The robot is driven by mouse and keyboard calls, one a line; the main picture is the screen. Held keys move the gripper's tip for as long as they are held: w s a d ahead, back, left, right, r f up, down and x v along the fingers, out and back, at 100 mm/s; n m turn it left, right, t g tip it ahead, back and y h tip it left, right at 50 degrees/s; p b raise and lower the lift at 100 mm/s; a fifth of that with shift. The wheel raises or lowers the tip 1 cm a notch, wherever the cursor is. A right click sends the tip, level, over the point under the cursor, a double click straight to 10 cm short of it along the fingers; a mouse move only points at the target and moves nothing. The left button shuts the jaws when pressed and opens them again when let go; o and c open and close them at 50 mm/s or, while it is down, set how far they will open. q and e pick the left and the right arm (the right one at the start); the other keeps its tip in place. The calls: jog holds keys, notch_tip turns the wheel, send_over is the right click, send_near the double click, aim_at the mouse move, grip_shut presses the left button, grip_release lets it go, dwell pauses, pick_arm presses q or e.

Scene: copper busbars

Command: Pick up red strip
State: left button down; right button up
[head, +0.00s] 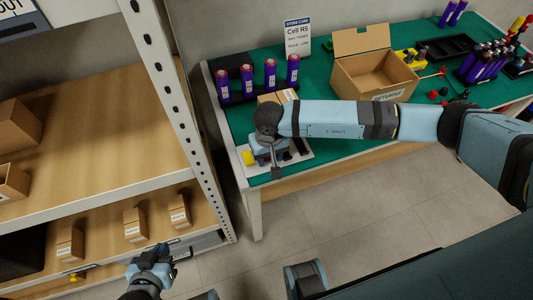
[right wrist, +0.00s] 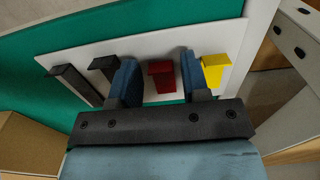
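The red strip (right wrist: 162,76) stands out from a white board (right wrist: 140,45) in the right wrist view, between a yellow strip (right wrist: 215,68) and dark strips (right wrist: 103,66). My right gripper (right wrist: 158,68) is open, one blue finger on each side of the red strip, with gaps visible on both sides. In the head view my right gripper (head: 270,160) is over the white board at the table's front left corner and hides the red strip; the yellow strip (head: 249,158) shows beside it. My left gripper (head: 155,262) is low by the shelf, away from the strips; its opening is unclear.
The green table (head: 330,75) bears a row of purple cylinders (head: 246,80), an open cardboard box (head: 372,72) and a small box near my right wrist. A wooden shelf (head: 100,120) with a perforated upright stands at left, with small boxes below. The floor between is clear.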

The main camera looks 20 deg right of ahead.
jog(key=c, duration=0.4)
jog(key=shift+c, duration=0.2)
